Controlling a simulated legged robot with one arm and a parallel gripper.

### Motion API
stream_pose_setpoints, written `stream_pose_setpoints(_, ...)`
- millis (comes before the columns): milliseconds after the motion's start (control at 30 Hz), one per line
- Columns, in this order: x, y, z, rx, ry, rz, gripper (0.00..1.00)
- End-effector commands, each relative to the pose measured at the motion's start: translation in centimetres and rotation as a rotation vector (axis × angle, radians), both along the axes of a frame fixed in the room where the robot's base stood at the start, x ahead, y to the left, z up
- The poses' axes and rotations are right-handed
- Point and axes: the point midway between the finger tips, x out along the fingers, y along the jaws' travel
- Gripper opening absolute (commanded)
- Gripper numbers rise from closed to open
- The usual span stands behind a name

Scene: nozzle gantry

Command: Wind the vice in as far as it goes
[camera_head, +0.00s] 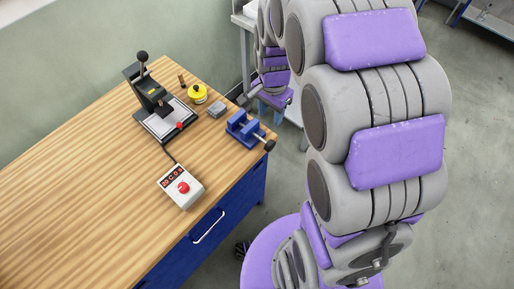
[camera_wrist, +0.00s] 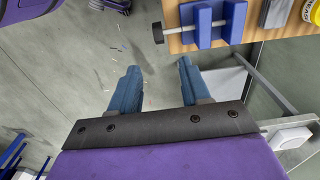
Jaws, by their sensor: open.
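A small blue vice (camera_head: 245,131) stands at the right edge of the wooden bench in the head view. Its screw and black handle (camera_head: 269,145) stick out past the bench edge. In the wrist view the vice (camera_wrist: 213,24) is at the top right, with a gap between its two blue jaws, and its dark handle (camera_wrist: 157,33) is at the left end of the screw. My gripper (camera_wrist: 158,68) is open and empty, with its two blue fingers over the floor. It is apart from the vice and its handle. In the head view my gripper's fingertips cannot be made out.
The wooden bench (camera_head: 85,160) also holds a black lever press (camera_head: 152,95), a yellow round container (camera_head: 197,93), a grey block (camera_head: 217,108) and a control box with a red button (camera_head: 182,186). A blue drawer cabinet (camera_head: 210,225) is under the bench. Open floor lies beside it.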

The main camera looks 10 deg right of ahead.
Motion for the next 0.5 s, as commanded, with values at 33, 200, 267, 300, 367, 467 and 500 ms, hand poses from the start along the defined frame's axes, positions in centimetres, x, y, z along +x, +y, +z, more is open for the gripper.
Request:
stream_pose_setpoints(33,-0.1,-0.3,-0.1,-0.001,-0.002,-0.004,0.47)
stream_pose_setpoints(200,-0.1,-0.4,-1.9,0.002,0.001,-0.005,0.47)
stream_pose_setpoints(267,-0.1,-0.3,-3.0,0.001,0.001,-0.004,0.47)
stream_pose_setpoints(300,-0.1,-0.2,-3.8,0.000,0.003,-0.003,0.47)
stream_pose_setpoints(367,-0.3,-0.1,-5.0,-0.001,0.006,-0.002,0.47)
stream_pose_setpoints(467,-0.2,0.0,-7.0,-0.002,0.002,-0.003,0.47)
stream_pose_setpoints(500,-0.3,0.0,-7.8,-0.002,0.005,-0.003,0.47)
